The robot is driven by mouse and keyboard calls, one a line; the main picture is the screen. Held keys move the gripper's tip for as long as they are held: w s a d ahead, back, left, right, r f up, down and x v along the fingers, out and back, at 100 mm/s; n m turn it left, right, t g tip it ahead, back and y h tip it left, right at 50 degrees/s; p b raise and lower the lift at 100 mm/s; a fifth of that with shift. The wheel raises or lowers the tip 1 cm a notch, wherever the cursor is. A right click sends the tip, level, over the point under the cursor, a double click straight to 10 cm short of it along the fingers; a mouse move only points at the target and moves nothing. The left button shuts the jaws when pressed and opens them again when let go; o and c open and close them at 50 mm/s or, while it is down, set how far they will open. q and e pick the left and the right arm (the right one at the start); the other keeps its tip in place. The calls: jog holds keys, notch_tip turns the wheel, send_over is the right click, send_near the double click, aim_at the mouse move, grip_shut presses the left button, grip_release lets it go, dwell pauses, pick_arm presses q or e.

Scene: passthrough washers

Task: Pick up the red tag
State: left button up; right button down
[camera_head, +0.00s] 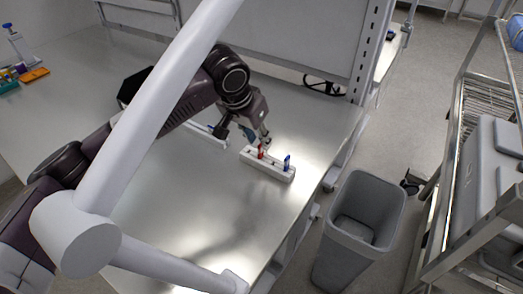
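The red tag (261,151) stands upright in a small white holder (267,168) on the metal table. A blue tag (287,162) stands in the same holder, to the right of the red one. My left gripper (260,139) is directly above and behind the red tag, its fingertips very close to the tag's top. At this size I cannot tell whether the fingers touch the tag or how far apart they are. My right gripper is not in view.
The metal table (190,215) is bare in front of the holder. A grey bin (361,225) stands on the floor beyond the table's right edge. A wire-shelf cart (478,130) is at the far right. Small coloured items (34,74) lie at the far left.

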aim_at(260, 145)
pick_arm(q)
jog(key=p+x, duration=0.1)
jog(key=x, duration=0.3)
jog(key=shift+w+f, duration=0.1)
jog(key=shift+f, duration=0.15)
jog(key=shift+c, duration=0.3)
grip_shut()
